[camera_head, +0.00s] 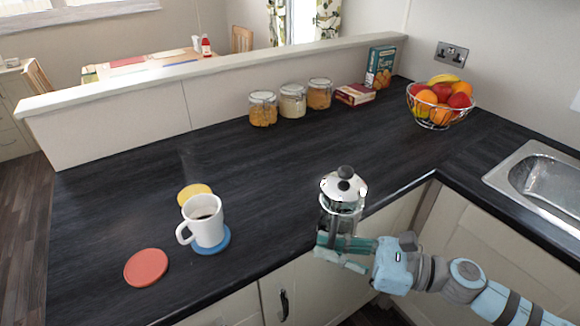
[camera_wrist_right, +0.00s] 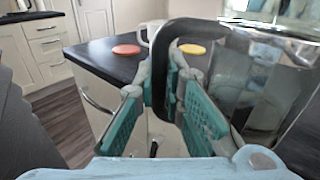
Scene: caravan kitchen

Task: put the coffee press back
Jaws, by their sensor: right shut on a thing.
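The coffee press (camera_head: 344,199) has a glass body, a shiny metal lid and a dark knob. It is upright at the front edge of the counter, and its base is hidden by my gripper. My right gripper (camera_head: 330,246) is shut on its black handle (camera_wrist_right: 177,60), which shows between the teal fingers in the right wrist view, with the glass body (camera_wrist_right: 262,90) just to the right. I cannot tell whether the press touches the counter. My left gripper is not in view.
Yellow (camera_head: 193,191) and red (camera_head: 146,267) coasters lie nearby. Jars (camera_head: 292,102), boxes (camera_head: 380,68) and a fruit bowl (camera_head: 440,108) stand at the back. The counter's middle (camera_head: 270,170) is clear.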

